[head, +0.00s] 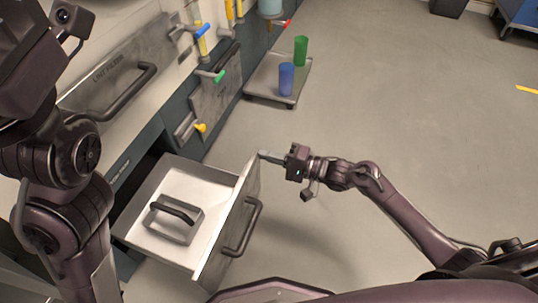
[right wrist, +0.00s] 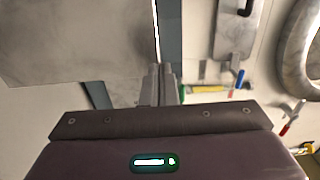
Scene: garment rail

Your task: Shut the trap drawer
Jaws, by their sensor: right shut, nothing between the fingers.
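The trap drawer (head: 165,180) is a pale metal box, pulled well out of the cabinet at the lower left of the head view. Its front panel (head: 226,238) faces right and carries a dark bar handle (head: 243,228). Inside lies a metal block with a dark handle (head: 176,213). My right gripper (head: 264,155) is shut and empty, its tips close to the far top corner of the front panel; I cannot tell whether they touch. Its fingers also show in the right wrist view (right wrist: 160,85). My left arm shows at the left, but its fingers do not.
The cabinet has a "dust blower" panel (head: 115,75) with a bar handle above the drawer. Several coloured valve levers line its wall. A low trolley (head: 262,84) with a blue cup (head: 286,79) and a green cup (head: 300,51) stands beyond.

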